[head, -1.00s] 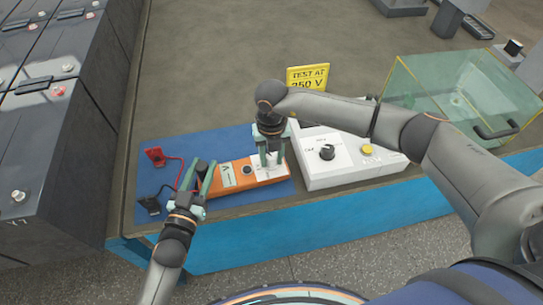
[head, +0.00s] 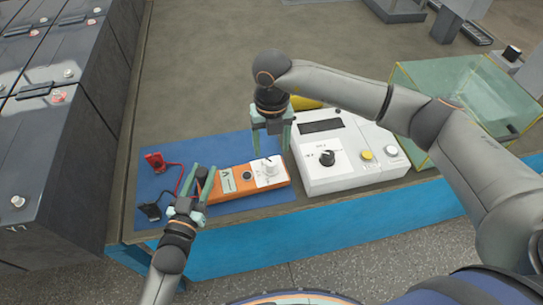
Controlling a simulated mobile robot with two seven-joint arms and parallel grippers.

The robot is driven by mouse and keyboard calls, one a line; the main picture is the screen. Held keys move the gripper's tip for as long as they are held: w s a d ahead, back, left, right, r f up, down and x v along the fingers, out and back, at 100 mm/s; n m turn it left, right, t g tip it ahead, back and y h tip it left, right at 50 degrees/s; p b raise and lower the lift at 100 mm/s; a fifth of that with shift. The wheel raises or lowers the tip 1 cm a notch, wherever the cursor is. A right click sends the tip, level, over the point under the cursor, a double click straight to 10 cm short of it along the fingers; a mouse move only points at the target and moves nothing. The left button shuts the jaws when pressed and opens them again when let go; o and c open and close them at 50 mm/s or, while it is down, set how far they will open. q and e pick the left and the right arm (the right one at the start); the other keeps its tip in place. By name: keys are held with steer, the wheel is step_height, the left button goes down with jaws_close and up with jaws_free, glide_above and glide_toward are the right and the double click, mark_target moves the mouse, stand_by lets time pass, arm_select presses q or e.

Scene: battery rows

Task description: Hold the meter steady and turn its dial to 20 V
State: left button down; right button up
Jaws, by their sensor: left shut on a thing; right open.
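The orange meter (head: 225,186) lies on a blue mat (head: 151,180) near the table's front edge. Its white dial face with a pale knob (head: 267,168) is at its right end, and a small label window sits further left. The exact dial setting is too small to read. My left gripper (head: 199,184) is shut on the meter's left end, its fingers on either side. My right gripper (head: 270,142) is open and empty, just above and behind the dial, apart from the knob.
A white box with a black knob and yellow button (head: 346,172) stands right of the meter. A clear glass case (head: 450,90) is further right. Red (head: 155,161) and black (head: 151,211) clips with leads lie on the mat.

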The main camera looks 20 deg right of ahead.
mark_target(271, 163)
steer(key=shift+r, duration=2.1)
arm_select(q)
steer(key=shift+c, duration=1.9)
jaws_free()
steer(key=v, duration=1.2)
steer(key=shift+f, duration=0.1)
